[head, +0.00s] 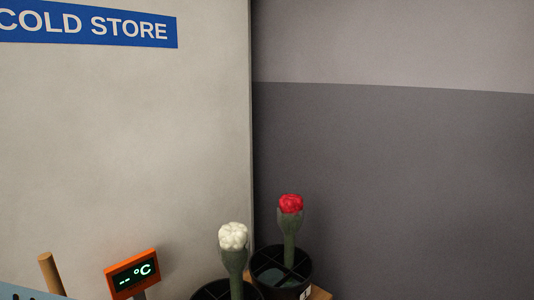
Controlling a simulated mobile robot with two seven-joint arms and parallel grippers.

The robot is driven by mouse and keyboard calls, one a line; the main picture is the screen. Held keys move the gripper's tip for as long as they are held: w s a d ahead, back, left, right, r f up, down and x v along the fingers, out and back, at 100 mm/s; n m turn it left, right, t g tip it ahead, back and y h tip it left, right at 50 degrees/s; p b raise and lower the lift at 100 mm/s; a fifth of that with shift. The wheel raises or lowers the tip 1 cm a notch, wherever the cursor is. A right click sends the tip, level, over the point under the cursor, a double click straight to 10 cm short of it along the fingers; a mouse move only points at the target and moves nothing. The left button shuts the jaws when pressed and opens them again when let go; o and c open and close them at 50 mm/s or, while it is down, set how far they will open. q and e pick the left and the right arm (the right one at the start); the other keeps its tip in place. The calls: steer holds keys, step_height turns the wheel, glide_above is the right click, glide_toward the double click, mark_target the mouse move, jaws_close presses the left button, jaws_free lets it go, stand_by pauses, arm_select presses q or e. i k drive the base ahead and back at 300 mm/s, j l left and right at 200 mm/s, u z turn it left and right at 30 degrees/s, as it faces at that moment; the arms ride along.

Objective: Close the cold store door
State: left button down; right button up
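A large pale panel (125,140) fills the left half of the head view. It carries a blue sign (95,25) with white letters reading "COLD STORE", cut off at the left. I cannot tell whether this panel is the door or a fixed side of the store. Its right edge stands upright against a grey wall. No handle, hinge or opening shows on it. Neither of my grippers is in view.
An orange display (132,273) reads "-- °C". A wooden rod (50,272) and a light-blue edge show lower left. The right side is bare grey wall (420,190).

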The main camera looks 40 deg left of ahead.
mark_target(125, 125)
steer(key=i+j+u, duration=0.15)
steer(key=u, duration=0.2)
steer(key=i+u, duration=0.65)
